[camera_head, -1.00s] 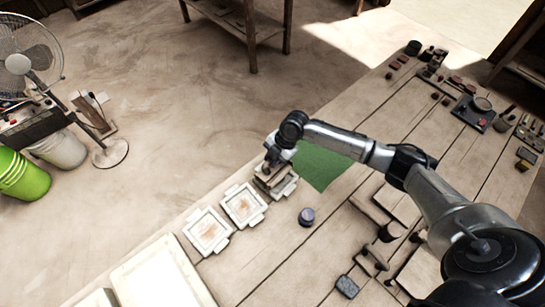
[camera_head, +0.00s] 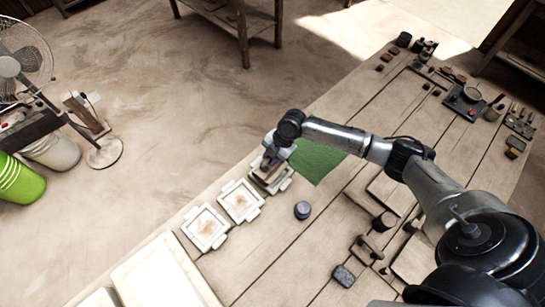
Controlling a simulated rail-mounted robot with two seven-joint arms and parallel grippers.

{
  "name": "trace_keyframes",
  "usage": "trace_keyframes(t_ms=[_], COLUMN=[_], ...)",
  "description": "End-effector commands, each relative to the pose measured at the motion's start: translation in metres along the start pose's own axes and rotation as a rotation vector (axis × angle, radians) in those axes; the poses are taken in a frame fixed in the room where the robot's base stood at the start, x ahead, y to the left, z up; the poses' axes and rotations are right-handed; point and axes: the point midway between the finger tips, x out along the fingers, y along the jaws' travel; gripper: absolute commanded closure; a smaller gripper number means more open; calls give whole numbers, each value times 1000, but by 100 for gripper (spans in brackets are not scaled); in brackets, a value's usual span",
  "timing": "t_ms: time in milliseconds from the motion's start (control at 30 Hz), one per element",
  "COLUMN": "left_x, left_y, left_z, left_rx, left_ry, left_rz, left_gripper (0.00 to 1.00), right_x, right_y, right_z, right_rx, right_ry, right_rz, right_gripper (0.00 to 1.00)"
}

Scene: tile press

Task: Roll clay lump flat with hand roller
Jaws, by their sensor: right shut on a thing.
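My right gripper (camera_head: 269,163) is at the table's far edge. It is shut on a brown, block-like thing (camera_head: 266,175) over a white tile mould (camera_head: 284,184); the arm hides part of the hold. I cannot tell whether the block touches the mould. A dark brown lump (camera_head: 384,221), possibly the clay, is by a board on the right half of the table. A small brown tool with a bar shape (camera_head: 368,247), possibly the hand roller, lies nearer me. My left gripper is not in view.
Two more white moulds (camera_head: 240,201) (camera_head: 206,228) with brownish insides stand in a row to the left. A green mat (camera_head: 318,163) lies right of the gripper. A small dark round pot (camera_head: 302,210) and a grey block (camera_head: 344,276) sit on the table (camera_head: 270,245).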

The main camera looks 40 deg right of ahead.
Motion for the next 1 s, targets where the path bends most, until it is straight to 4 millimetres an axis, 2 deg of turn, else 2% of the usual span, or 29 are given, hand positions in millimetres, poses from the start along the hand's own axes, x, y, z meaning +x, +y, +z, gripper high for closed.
trace_keyframes(t_ms=[33,600,1000], left_x=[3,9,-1], left_y=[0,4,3], left_z=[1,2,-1], left_rx=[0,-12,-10], left_ry=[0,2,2], left_rz=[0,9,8], left_gripper=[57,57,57], right_x=[5,5,3], right_y=[0,19,9], right_z=[2,2,1], right_rx=[1,1,-1], right_ry=[-2,-3,-2], right_rz=[-4,-4,-2], right_gripper=[100,100,100])
